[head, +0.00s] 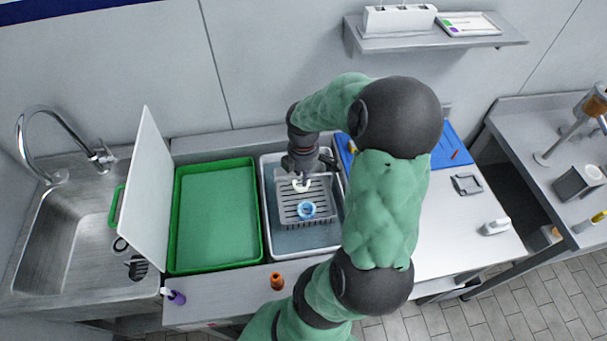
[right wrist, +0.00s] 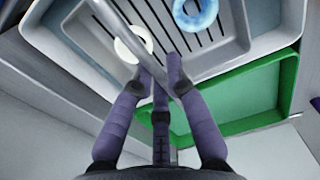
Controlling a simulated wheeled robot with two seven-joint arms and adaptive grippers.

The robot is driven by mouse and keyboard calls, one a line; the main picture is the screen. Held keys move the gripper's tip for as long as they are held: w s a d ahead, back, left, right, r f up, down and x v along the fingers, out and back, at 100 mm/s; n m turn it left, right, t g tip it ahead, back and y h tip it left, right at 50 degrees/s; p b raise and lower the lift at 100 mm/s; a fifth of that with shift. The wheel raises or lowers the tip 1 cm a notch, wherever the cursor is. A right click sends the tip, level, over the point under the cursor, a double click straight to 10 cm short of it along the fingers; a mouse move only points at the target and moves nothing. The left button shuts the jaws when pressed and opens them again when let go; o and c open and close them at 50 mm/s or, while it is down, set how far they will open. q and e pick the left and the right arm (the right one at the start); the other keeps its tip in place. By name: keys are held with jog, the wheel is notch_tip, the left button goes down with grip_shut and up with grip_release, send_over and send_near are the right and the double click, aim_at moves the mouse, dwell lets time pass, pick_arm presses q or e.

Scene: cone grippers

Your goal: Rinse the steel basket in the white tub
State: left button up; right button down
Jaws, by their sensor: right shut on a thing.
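The grey steel basket (head: 320,193) with a slotted floor is over the inside of the white tub (head: 266,205). A blue ring (head: 307,204) and a white ring (head: 301,188) lie in it; the right wrist view also shows the blue ring (right wrist: 207,22) and the white ring (right wrist: 122,47). My right gripper (head: 301,172) is above the basket. In the right wrist view its purple fingers (right wrist: 160,68) are shut on the basket's thin handle bar (right wrist: 148,35). I cannot tell how deep the basket sits in the tub. My left gripper is out of view.
A green tray (head: 218,210) adjoins the tub on the left, with a white upright board (head: 140,195) and sink (head: 72,240) beyond. An orange object (head: 277,281) and a purple bottle (head: 176,297) stand along the front edge.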

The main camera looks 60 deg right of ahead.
jog(key=b, duration=0.5)
send_over(303, 198)
jog(key=shift+d+f, duration=0.1)
jog(key=shift+f, duration=3)
jog(key=shift+r, duration=0.1)
jog(key=shift+r+p, duration=5.55)
jog(key=shift+r, duration=0.85)
jog(key=shift+r+p, duration=1.7)
jog(key=shift+r, duration=0.3)
